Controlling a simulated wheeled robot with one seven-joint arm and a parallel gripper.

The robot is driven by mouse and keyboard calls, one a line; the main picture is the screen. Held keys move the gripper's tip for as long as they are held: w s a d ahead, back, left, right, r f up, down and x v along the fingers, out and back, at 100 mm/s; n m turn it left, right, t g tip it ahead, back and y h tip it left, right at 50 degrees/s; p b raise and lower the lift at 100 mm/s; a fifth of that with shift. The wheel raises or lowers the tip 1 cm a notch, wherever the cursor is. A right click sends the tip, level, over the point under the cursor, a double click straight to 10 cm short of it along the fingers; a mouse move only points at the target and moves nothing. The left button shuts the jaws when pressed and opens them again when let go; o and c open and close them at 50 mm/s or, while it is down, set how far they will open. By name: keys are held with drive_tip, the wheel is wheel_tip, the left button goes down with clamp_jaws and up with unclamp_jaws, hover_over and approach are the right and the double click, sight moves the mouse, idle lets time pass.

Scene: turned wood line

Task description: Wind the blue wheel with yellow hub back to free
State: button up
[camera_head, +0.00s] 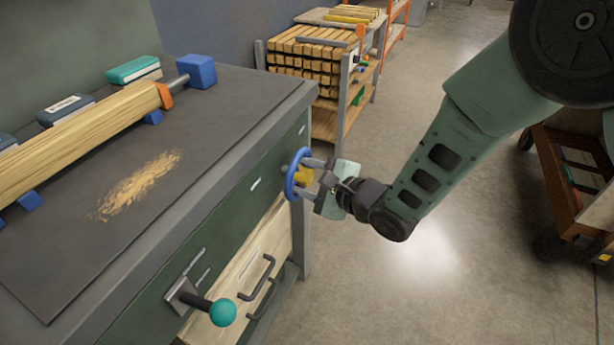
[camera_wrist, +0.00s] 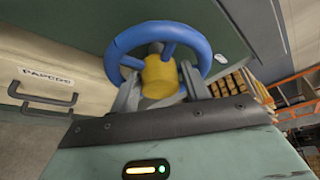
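The blue wheel with yellow hub (camera_head: 291,178) is mounted on the front of the dark green bench, near its right corner. My gripper (camera_head: 304,175) faces the wheel, its two fingers apart with the yellow hub between them. In the wrist view the wheel (camera_wrist: 205,50) stands in front of my gripper (camera_wrist: 161,82), one finger on each side of the hub (camera_wrist: 160,76). The fingertips reach the wheel within its rim. Contact with hub or spokes cannot be made out. The lower part of the wheel is hidden behind my gripper.
A lever with a teal knob (camera_head: 222,312) sticks out of the bench front (camera_head: 150,312). Drawers with dark handles (camera_head: 258,278) lie below the wheel. A timber beam (camera_head: 85,135) lies on the benchtop. A rack of wood (camera_head: 310,65) stands behind.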

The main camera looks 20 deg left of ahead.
drive_tip(key=c, duration=0.7)
drive_tip(key=shift+o, duration=0.2)
